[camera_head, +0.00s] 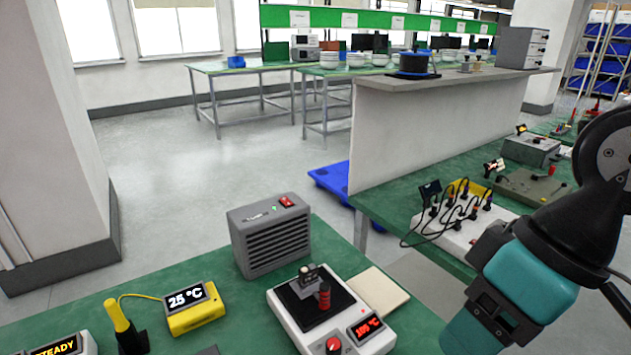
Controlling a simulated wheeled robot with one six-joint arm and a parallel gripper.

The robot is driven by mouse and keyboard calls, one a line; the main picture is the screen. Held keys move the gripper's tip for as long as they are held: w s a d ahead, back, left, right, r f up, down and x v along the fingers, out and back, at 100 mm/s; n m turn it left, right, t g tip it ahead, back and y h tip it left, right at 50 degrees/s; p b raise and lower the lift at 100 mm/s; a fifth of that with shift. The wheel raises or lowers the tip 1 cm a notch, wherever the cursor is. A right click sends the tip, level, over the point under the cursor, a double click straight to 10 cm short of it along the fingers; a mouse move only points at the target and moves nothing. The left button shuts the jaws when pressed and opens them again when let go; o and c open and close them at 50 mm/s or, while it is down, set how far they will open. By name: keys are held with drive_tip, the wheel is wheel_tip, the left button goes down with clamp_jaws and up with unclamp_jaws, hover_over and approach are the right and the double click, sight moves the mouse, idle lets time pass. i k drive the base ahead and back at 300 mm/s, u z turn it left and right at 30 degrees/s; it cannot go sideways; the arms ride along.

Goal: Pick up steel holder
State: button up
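A small grey metal piece (309,279), which looks like the steel holder, stands upright on the black top of a white hot plate (287,318). A dark red ribbed part (324,297) is beside it, at its right; whether the two are joined is unclear. The hot plate has a red knob (333,345) and a red display reading about 105 °C. My arm comes in from the right, and its teal wrist section runs down to the bottom edge, right of the hot plate. My gripper's fingers are out of the picture.
A grey vented box (270,236) stands behind the hot plate, with a beige pad (380,293) at its right. A yellow 25 °C meter (191,308) and a yellow-handled tool (122,325) stand at left. A cabled white unit (458,232) sits on the right bench.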

sight(323, 297)
drive_tip(key=k, duration=0.5)
drive_tip(key=z, duration=1.15)
drive_tip(key=i, duration=1.1)
drive_tip(key=u, duration=3.35)
